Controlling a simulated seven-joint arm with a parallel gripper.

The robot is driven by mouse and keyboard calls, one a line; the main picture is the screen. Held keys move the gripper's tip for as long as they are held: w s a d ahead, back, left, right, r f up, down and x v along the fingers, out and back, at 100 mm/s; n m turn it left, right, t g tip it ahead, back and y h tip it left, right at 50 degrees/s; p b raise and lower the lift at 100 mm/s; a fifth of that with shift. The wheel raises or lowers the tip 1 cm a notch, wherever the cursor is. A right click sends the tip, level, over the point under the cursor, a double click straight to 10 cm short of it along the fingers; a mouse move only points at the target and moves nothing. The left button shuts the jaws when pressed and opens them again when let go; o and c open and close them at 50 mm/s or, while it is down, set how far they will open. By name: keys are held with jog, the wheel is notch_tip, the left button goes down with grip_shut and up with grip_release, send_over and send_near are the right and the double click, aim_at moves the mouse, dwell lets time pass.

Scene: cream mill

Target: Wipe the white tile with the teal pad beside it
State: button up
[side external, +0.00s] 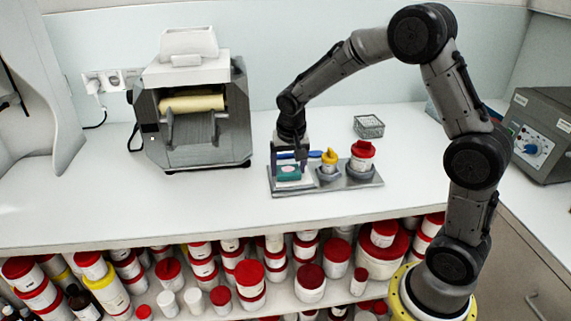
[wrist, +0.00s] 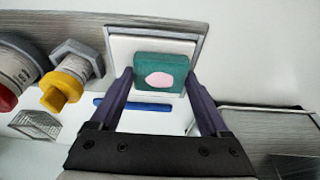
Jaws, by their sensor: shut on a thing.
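The white tile (side external: 292,185) sits at the left end of a metal tray; in the wrist view the tile (wrist: 120,52) shows around the pad. The teal pad (side external: 289,170) is over the tile, with a pink oval patch on its upper face; it also shows in the wrist view (wrist: 145,60). My gripper (side external: 289,165) points down, its two fingers on either side of the pad, shut on it (wrist: 161,74). Whether the pad touches the tile is hard to tell. The tile under the pad is hidden.
The metal tray (side external: 350,184) also holds a yellow-capped jar (side external: 329,158) and a red-capped jar (side external: 362,155), right of my gripper. A blue stick (wrist: 140,106) lies close by. A wire basket (side external: 369,126) stands behind. A mill (side external: 195,120) stands left; counter between is clear.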

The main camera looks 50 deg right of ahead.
jog(key=shift+d, duration=2.35)
jog(key=shift+a, duration=3.1)
jog(key=shift+r, duration=4.05)
jog(key=shift+s, duration=0.1)
